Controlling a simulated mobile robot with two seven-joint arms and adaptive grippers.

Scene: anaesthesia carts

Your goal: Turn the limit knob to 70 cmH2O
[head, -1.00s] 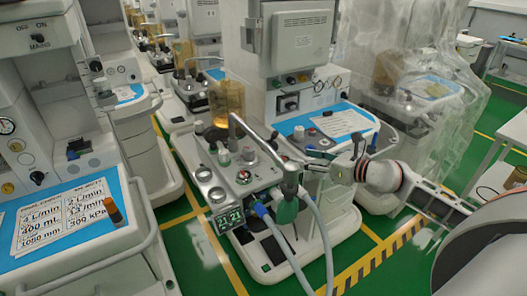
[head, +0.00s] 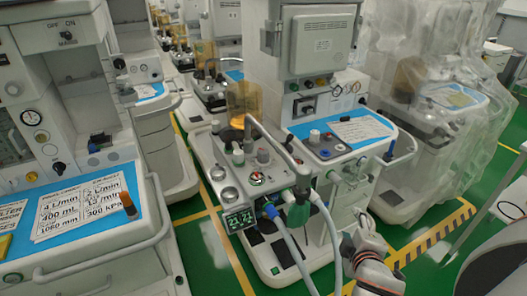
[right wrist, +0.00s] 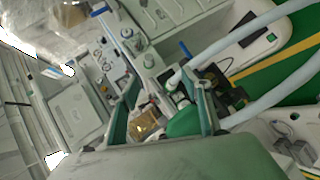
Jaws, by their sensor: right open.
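The breathing unit (head: 225,188) of the middle cart carries several small knobs and gauges. My right gripper (head: 350,182) is open and empty, to the right of the unit, apart from the knobs. In the right wrist view its fingers (right wrist: 165,112) are spread, with the green bag (right wrist: 184,122) beyond them. My left gripper is out of view.
A display (head: 239,219) is at the unit's front. Another cart with a blue top (head: 70,215) is at left; a plastic-covered cart (head: 435,120) is at right.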

